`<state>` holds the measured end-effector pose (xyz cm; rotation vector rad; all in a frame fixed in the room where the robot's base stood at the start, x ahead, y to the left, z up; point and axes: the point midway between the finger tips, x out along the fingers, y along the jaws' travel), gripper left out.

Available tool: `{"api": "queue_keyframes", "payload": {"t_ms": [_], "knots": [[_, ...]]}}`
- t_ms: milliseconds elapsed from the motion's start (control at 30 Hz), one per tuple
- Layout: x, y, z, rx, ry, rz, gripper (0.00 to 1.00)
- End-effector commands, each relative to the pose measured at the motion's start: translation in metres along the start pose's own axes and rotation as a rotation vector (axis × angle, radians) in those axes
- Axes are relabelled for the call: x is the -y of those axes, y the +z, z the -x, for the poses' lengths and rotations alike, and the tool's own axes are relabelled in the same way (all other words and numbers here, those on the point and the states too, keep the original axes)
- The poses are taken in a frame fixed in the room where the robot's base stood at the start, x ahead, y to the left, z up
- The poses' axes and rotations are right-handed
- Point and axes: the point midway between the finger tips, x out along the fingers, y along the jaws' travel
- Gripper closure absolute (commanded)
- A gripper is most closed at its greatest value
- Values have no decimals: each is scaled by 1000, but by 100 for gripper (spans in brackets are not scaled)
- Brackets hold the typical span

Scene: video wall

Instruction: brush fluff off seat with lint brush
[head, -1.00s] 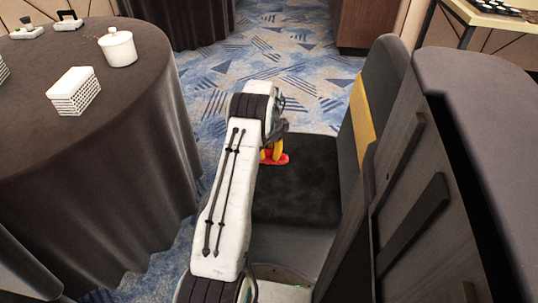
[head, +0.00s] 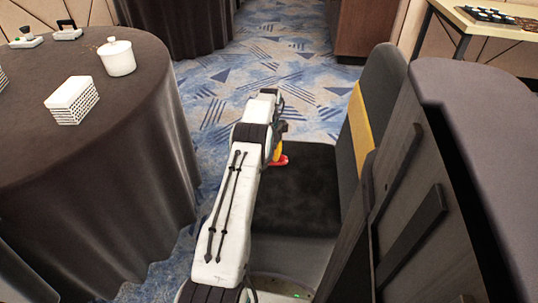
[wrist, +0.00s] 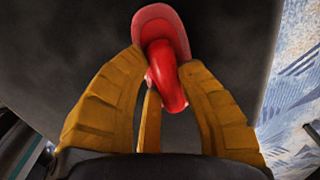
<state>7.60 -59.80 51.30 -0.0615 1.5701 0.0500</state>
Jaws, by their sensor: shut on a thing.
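The dark seat (head: 300,200) of a chair lies below and to the right of my arm in the head view. It also fills much of the wrist view (wrist: 60,70). My gripper (wrist: 162,72) has its yellow fingers shut around the red handle of the lint brush (wrist: 165,82). The brush's wider red head (wrist: 158,22) lies beyond the fingertips, over the seat. In the head view, the brush (head: 281,161) shows at the seat's far left corner, partly hidden by my arm. Whether it touches the seat is unclear. I cannot make out distinct fluff.
The chair's backrest (head: 376,105) with a yellow panel stands right of the seat. A dark upholstered piece (head: 480,110) fills the right side. A round table with a dark cloth (head: 130,150) stands left, holding a white pot (head: 117,57) and stacked white items (head: 72,100). Patterned carpet is open beyond.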

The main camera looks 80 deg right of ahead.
Motion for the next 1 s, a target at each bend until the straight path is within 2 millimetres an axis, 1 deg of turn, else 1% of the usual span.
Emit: {"api": "queue_keyframes", "payload": {"t_ms": [267, 800, 900, 1000], "knots": [[0, 0, 8, 0, -1, 0, 98], [1, 0, 54, 0, -2, 0, 98], [1, 0, 60, 0, -1, 0, 98], [1, 0, 61, 0, -1, 0, 98]]}}
